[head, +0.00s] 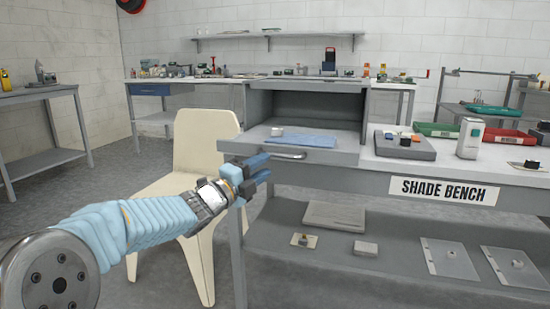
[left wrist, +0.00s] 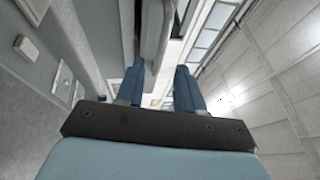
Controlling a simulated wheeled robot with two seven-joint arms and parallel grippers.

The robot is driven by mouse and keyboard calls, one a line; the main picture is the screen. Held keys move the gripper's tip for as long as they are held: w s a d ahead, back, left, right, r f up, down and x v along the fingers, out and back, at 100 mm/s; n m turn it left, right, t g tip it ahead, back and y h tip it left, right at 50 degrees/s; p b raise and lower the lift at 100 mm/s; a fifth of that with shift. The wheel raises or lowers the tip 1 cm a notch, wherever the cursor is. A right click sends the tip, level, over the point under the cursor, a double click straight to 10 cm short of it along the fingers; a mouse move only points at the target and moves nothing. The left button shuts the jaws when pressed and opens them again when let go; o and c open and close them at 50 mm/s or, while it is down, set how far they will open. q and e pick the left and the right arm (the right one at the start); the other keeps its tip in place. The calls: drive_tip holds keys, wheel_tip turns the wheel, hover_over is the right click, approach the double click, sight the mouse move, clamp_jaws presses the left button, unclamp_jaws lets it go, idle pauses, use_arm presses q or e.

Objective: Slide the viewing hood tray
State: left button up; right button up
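The viewing hood (head: 318,103) is a grey open-fronted box on the bench. Its grey tray (head: 240,146) sticks out at the front, with a curved metal handle (head: 290,156) on its front face. A blue cloth (head: 305,140) and a small white piece (head: 277,132) lie on the tray. My left gripper (head: 262,174) is just in front of the tray's front face, left of and slightly below the handle. In the left wrist view, its two blue fingers (left wrist: 160,88) are apart, with a grey edge beyond and partly between their tips. Contact cannot be told. My right gripper is out of view.
A cream chair (head: 205,140) stands close to my left arm, left of the bench. The lower shelf (head: 390,250) holds flat plates and small blocks.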

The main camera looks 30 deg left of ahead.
use_arm(q)
drive_tip(key=x, duration=0.5)
drive_tip(key=shift+w, duration=0.35)
drive_tip(key=shift+d, duration=0.1)
clamp_jaws()
